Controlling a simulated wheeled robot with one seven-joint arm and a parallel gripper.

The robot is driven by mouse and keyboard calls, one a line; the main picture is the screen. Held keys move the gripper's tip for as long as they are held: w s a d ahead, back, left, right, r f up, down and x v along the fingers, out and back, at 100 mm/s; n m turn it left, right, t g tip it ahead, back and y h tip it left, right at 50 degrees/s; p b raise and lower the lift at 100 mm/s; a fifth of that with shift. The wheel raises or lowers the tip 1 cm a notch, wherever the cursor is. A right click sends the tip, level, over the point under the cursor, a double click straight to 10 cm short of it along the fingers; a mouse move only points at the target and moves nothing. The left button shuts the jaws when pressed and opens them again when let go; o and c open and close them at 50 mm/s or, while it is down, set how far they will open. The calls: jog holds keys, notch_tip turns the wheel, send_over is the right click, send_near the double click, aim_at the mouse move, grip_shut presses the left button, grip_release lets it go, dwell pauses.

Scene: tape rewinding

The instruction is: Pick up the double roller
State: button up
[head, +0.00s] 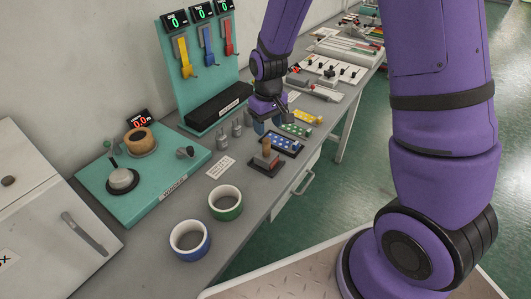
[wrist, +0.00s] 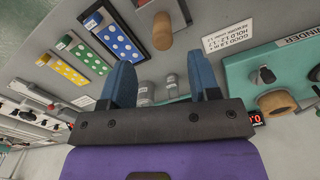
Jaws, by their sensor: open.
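My gripper (head: 272,120) is over the bench, between the grey cylinders and the dotted trays. Its blue fingers are apart with nothing held between them; they also show in the wrist view (wrist: 161,72). Two small grey metal cylinders stand side by side, one left (head: 222,139) and one right (head: 237,128), just left of the gripper. In the wrist view one (wrist: 145,93) and the other (wrist: 172,86) appear between the fingers in the picture. These may be the double roller, but I cannot tell for sure. The fingers partly hide what is behind them.
A wooden-handled stamp (head: 266,157) and a blue dotted tray (head: 287,142) are close by. The teal rewinder base (head: 184,178) is left, a hook rack (head: 200,75) behind. Free bench lies around the label card (head: 221,167).

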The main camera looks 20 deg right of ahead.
aim_at(266, 139)
jog(key=shift+w+a+f, duration=0.1)
jog(key=shift+f, duration=2.1)
jog(key=shift+w+a+f, duration=0.1)
jog(key=shift+f, duration=2.05)
grip_shut()
jog(key=shift+r, duration=0.1)
